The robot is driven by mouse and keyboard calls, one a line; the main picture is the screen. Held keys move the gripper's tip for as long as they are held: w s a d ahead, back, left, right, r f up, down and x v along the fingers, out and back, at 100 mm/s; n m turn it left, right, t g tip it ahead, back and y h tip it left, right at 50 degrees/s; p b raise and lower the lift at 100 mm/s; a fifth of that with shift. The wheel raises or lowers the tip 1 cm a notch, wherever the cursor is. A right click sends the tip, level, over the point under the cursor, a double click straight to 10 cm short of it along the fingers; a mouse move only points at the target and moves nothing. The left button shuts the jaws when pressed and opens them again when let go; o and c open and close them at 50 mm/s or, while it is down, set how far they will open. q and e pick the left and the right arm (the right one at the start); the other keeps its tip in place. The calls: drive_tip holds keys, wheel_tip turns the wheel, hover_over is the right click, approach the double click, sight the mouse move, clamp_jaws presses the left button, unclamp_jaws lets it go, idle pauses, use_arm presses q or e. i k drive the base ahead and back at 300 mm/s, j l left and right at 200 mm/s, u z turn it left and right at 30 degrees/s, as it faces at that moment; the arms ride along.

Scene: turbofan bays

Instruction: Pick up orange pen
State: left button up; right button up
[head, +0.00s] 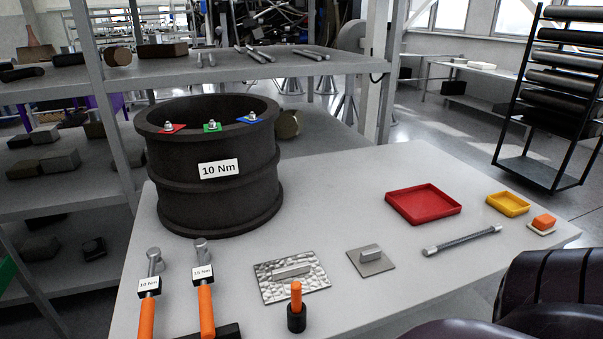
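The orange pen (296,291) stands upright in a small black round holder (297,320) near the front of the grey table, in the head view. Its upper part shows above the holder's rim; its lower end is hidden inside. It stands just in front of a hammered metal plate (265,293) with a bar handle. Neither of my grippers is in view.
Two orange-handled wrenches (147,312) (206,308) lie left of the pen. A black cylinder casing (215,200) stands behind.

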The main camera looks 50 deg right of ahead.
sight(296, 285)
drive_tip(key=l+z, duration=0.25)
drive_tip(key=z, duration=0.25)
drive_tip(key=l+z, duration=0.25)
drive_tip(key=z, duration=0.25)
